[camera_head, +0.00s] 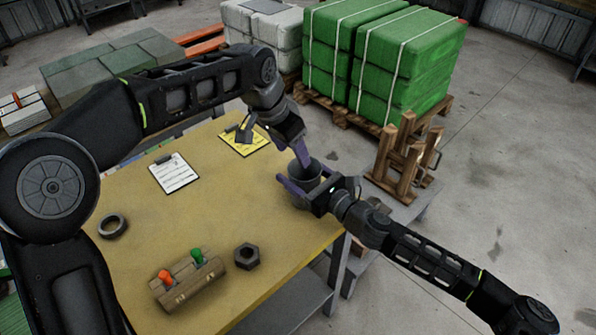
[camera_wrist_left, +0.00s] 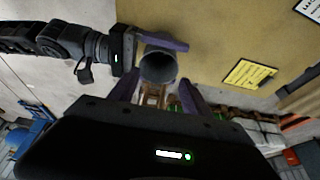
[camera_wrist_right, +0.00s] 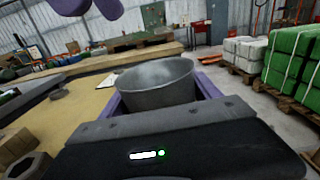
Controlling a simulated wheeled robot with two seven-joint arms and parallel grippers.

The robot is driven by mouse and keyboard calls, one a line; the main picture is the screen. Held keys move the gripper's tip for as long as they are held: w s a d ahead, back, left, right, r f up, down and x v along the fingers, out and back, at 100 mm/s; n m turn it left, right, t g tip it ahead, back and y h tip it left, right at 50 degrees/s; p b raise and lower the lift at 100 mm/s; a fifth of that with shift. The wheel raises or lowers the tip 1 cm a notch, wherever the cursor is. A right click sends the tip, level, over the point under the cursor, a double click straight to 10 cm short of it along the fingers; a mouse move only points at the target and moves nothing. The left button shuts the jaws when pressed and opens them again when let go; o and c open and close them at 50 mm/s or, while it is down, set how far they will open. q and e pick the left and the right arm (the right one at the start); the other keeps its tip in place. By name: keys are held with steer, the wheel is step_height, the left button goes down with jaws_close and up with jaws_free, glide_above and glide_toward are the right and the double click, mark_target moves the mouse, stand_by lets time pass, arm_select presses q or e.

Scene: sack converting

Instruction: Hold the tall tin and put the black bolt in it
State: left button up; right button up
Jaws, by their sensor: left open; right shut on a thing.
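The tall tin (camera_head: 306,170) is a grey, open-topped vessel near the table's right edge. My right gripper (camera_head: 307,184) is shut on it, with purple fingers on either side. The tin also shows in the right wrist view (camera_wrist_right: 155,90), roughly upright. My left gripper (camera_head: 300,150) is open and empty, just above the tin's mouth. In the left wrist view the tin's round mouth (camera_wrist_left: 158,66) lies just ahead of the open fingers. Its inside is dark, and I cannot tell what is in it. I see no black bolt in any view.
On the yellow table (camera_head: 200,215) are a dark hex nut (camera_head: 247,256), a dark ring (camera_head: 113,225), a wooden block (camera_head: 190,281) with orange and green pieces, and two clipboards (camera_head: 174,173). A wooden rack (camera_head: 404,158) stands to the right. Green bales (camera_head: 380,60) stand behind.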

steer(key=shift+a, duration=0.1)
arm_select(q)
steer(key=v, duration=0.4)
steer(key=shift+s+r, duration=0.1)
steer(key=shift+r, duration=0.2)
arm_select(e)
steer(key=shift+r, duration=0.1)
steer(key=o, duration=1.5)
steer(key=v, duration=1.2)
